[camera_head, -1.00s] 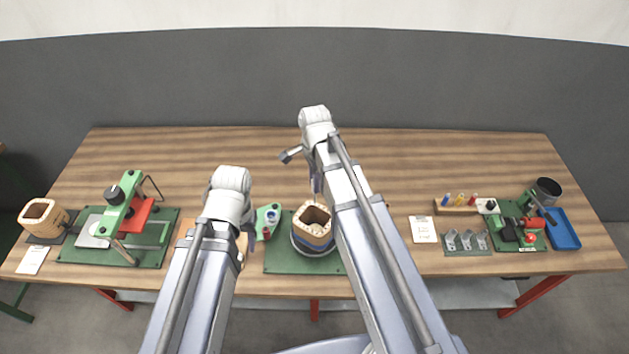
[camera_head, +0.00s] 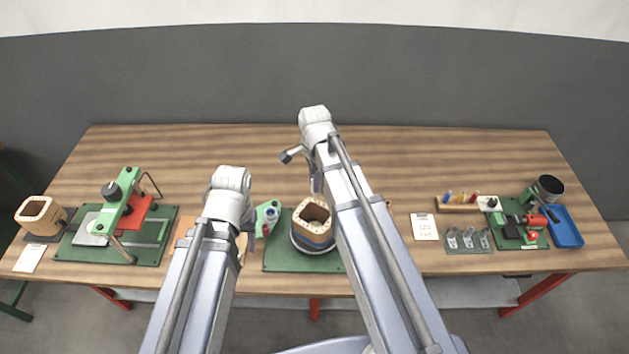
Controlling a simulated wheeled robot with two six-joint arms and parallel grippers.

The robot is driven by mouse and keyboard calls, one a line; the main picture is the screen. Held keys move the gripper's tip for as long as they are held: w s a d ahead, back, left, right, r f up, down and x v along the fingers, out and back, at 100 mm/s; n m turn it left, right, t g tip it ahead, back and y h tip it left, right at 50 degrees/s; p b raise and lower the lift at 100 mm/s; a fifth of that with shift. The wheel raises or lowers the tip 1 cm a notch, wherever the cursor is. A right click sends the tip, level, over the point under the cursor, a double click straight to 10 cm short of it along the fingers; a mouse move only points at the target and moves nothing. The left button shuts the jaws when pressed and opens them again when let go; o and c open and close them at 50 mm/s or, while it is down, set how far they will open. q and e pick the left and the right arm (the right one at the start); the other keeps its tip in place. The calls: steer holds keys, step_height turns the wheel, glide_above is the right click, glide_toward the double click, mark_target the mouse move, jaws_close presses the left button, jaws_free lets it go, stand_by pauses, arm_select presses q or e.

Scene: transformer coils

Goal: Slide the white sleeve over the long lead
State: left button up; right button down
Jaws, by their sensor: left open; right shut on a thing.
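A coil (camera_head: 312,236) with a tan, square-holed top and a dark band lower down stands on a green mat (camera_head: 280,262) at the front middle of the bench. My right gripper (camera_head: 316,188) is just above the coil's back edge, partly covered by my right arm. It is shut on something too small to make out. My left gripper (camera_head: 252,226) is left of the coil, mostly hidden by its own wrist, and open. I cannot pick out the white sleeve or the long lead; they are too small or hidden.
A green fixture with a blue-ringed spool (camera_head: 270,214) stands between my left gripper and the coil. A green press (camera_head: 122,205) and another coil (camera_head: 40,214) are at the left. A tool rack (camera_head: 462,206), paper card (camera_head: 424,227) and blue tray (camera_head: 564,228) are at the right. The back is clear.

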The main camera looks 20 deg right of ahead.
steer(key=shift+f, duration=0.35)
stand_by(0.3)
steer(key=shift+f+b, duration=0.4)
steer(key=shift+b, duration=0.25)
steer(key=shift+f+b, duration=0.35)
steer(key=shift+f+b, duration=0.35)
steer(key=shift+f, duration=0.05)
steer(key=shift+c, duration=1.2)
jaws_free()
